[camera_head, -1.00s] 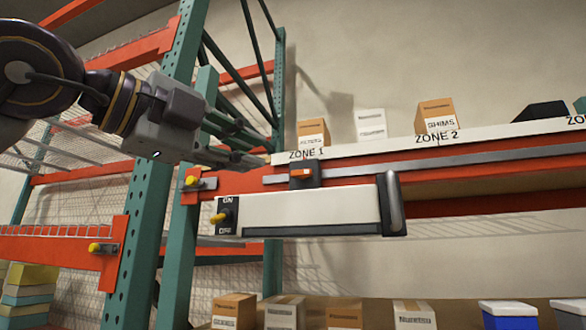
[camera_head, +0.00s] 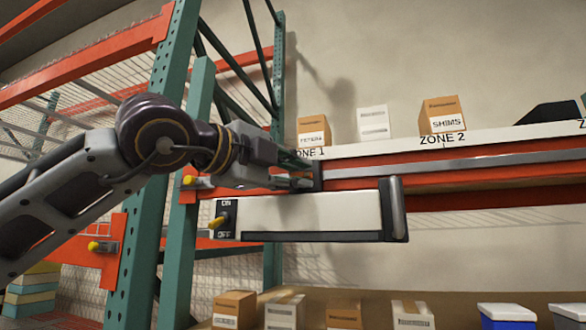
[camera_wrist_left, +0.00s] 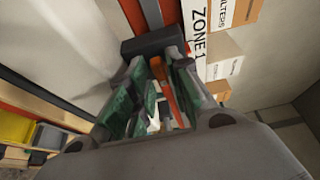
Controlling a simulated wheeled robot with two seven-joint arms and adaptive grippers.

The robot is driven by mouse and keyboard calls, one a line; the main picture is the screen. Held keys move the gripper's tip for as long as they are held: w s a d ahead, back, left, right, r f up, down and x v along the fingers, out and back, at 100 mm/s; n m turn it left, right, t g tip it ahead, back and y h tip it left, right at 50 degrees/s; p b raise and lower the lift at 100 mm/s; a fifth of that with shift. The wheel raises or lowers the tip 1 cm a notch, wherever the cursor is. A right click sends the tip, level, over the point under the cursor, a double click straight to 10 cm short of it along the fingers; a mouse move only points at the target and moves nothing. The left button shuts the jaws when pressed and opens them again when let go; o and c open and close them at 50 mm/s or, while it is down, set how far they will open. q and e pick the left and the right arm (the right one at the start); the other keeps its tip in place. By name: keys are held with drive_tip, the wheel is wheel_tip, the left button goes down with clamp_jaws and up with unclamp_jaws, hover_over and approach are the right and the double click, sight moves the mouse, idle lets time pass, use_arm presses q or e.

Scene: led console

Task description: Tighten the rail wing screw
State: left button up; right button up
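The white LED console (camera_head: 310,214) hangs under the orange shelf beam, with a dark grey handle at its right end. The rail wing screw, orange, is hidden behind my left gripper (camera_head: 300,176) in the head view, at the dark rail bracket (camera_head: 319,174). In the left wrist view an orange piece (camera_wrist_left: 163,94), apparently the wing screw, shows between the fingers of my left gripper (camera_wrist_left: 160,88). The fingers stand apart on both sides of it. Whether they touch it I cannot tell. My right gripper is not in view.
A yellow toggle switch (camera_head: 217,223) marked ON and OFF sits at the console's left end. A green rack upright (camera_head: 193,170) stands left of it. Boxes (camera_head: 314,131) stand on the ledge above, and more boxes (camera_head: 284,311) are below.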

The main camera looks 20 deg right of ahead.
use_arm(q)
drive_tip(key=shift+d, duration=0.1)
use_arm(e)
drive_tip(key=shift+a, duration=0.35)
use_arm(q)
drive_tip(key=c, duration=0.5)
clamp_jaws()
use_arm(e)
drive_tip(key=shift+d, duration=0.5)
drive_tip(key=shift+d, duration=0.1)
